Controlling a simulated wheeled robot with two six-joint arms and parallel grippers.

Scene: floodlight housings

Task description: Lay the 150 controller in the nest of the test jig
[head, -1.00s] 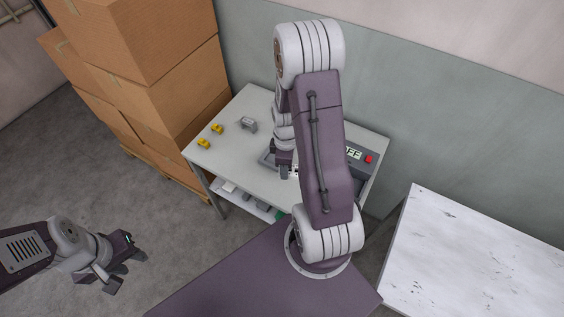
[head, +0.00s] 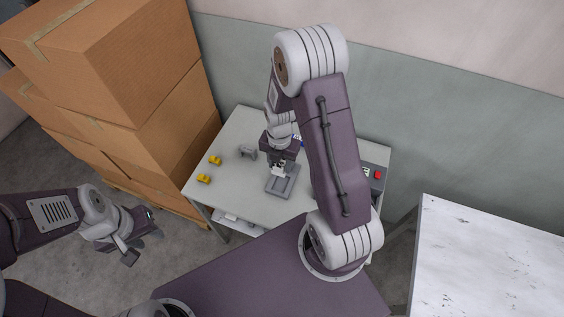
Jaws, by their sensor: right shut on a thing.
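My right gripper (head: 278,167) points down over the grey, shallow, tray-like nest (head: 286,193) on the light table. It is shut on a small pale piece (head: 277,171), apparently the 150 controller; its label cannot be read. The piece is at the back part of the nest; I cannot tell whether it touches the nest floor. The grey box of the test jig with a red button (head: 377,175) shows at the right, mostly hidden behind my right arm. My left gripper (head: 144,246) is open and empty, off the table's left side above the floor.
A small grey fixture (head: 247,152) and two yellow pieces (head: 215,160) (head: 204,179) stand on the table's left half. Stacked cardboard boxes (head: 110,75) rise at left. A white worn table (head: 490,260) stands at right.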

